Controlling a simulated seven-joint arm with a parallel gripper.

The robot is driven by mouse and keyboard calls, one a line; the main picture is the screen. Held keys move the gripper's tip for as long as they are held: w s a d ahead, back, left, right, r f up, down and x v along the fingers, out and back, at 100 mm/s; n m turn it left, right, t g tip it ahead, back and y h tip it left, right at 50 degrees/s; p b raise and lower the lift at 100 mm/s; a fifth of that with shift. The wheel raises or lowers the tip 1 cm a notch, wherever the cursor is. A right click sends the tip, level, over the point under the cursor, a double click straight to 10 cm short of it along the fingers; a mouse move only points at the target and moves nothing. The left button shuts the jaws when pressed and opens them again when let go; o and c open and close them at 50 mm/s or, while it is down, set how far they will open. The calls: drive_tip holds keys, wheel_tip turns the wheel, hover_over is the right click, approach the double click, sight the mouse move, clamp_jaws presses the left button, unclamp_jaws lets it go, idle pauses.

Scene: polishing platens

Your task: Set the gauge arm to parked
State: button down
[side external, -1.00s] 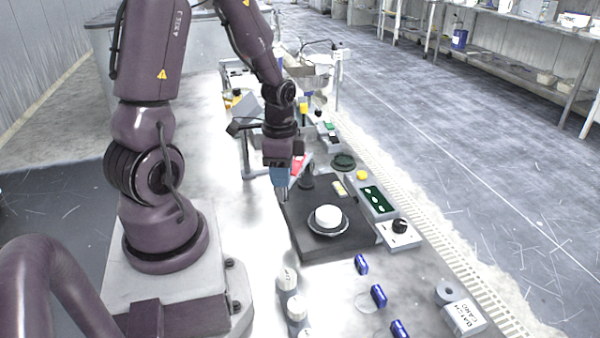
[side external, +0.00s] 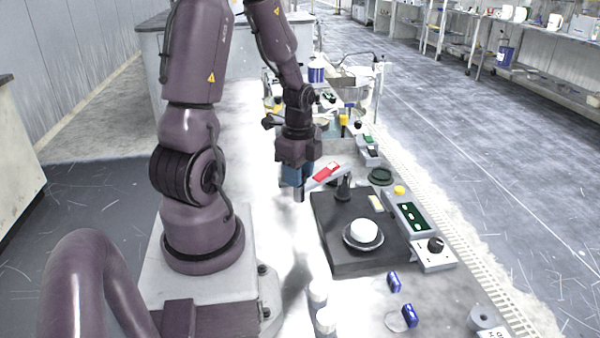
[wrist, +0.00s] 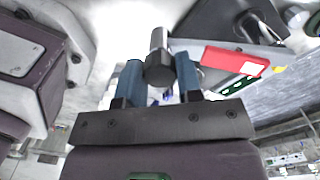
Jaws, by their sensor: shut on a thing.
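The gauge arm (side external: 325,176) is a light bar with a red panel, reaching left from a dark post (side external: 343,188) at the back-left of the black platen base (side external: 335,240). In the wrist view its red panel (wrist: 235,60) lies right of the fingers. My gripper (side external: 298,184) points down beside the base's left edge, at the arm's free end. Its blue fingers (wrist: 159,62) are shut on a dark faceted grip with a grey cylinder (wrist: 158,40). The exact joint between grip and bar is hidden by the gripper. I see no readable parked mark.
A white round piece (side external: 364,231) sits in a dish on the base. A green panel (side external: 412,216) and a black knob (side external: 435,244) stand to its right. White cylinders (side external: 318,293) and blue blocks (side external: 394,282) are in front. The bench left of the base is clear.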

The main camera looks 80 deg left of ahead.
drive_tip(key=shift+s+a, duration=0.1)
drive_tip(key=shift+a, duration=0.1)
drive_tip(key=c, duration=0.8)
unclamp_jaws()
drive_tip(key=shift+d, duration=0.1)
wheel_tip(320, 180, up, 13)
drive_tip(key=d+r+n+t, duration=0.2)
drive_tip(key=d+n, duration=0.1)
drive_tip(key=d, duration=0.3)
drive_tip(key=w+d+r+n+t, duration=0.1)
drive_tip(key=d+r+n, duration=0.2)
drive_tip(key=d, duration=0.4)
drive_tip(key=d+r+n+t, duration=0.2)
drive_tip(key=d+r+n, duration=0.1)
drive_tip(key=d, duration=0.4)
drive_tip(key=shift+w+t, duration=0.25)
drive_tip(key=shift+t, duration=0.05)
